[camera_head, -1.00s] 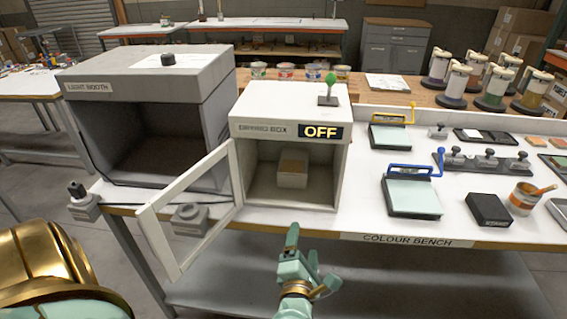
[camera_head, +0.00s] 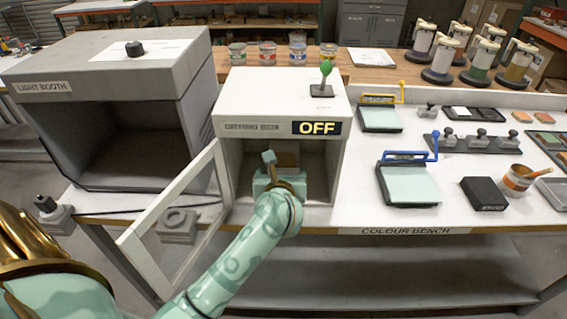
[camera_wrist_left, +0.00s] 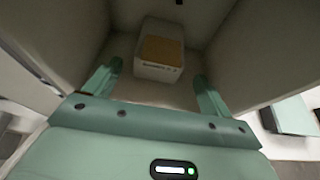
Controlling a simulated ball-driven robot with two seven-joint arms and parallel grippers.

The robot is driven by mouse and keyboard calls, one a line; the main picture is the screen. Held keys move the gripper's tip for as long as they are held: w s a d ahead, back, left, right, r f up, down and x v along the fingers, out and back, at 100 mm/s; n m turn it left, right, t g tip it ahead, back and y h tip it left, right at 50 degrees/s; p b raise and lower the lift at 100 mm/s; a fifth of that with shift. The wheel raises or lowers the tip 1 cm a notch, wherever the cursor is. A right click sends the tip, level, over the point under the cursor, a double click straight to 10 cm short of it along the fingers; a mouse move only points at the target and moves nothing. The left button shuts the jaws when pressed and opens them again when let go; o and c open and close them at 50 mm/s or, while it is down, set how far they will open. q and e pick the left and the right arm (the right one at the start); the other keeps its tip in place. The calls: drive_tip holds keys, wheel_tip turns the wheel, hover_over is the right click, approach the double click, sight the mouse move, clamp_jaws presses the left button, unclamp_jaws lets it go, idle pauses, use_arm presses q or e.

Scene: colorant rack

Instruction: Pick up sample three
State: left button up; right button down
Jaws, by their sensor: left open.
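A small pale block with a tan top (camera_wrist_left: 161,50) and a small, unreadable label sits inside the open drying box (camera_head: 322,107). Whether it is sample three I cannot tell. In the head view my gripper mostly hides this block (camera_head: 288,158). My left gripper (camera_head: 267,176) reaches into the box's mouth. In the left wrist view its two fingers (camera_wrist_left: 157,74) are apart and empty, with the block ahead, roughly centred between and beyond the fingertips. My right gripper is not in view.
The box's framed door (camera_head: 175,205) hangs open to the left, close to my left arm. The light booth (camera_head: 115,110) stands left. On the bench to the right are a blue-handled pad (camera_head: 408,183), a black block (camera_head: 484,194) and a tin (camera_head: 518,180).

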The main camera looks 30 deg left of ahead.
sight(283, 166)
use_arm(q)
drive_tip(key=b+x, duration=0.1)
drive_tip(key=x, duration=0.4)
drive_tip(key=shift+w+d+f, duration=0.1)
drive_tip(key=shift+w+f, duration=0.05)
drive_tip(key=shift+f, duration=0.05)
drive_tip(key=shift+r, duration=0.1)
drive_tip(key=c, duration=1.1)
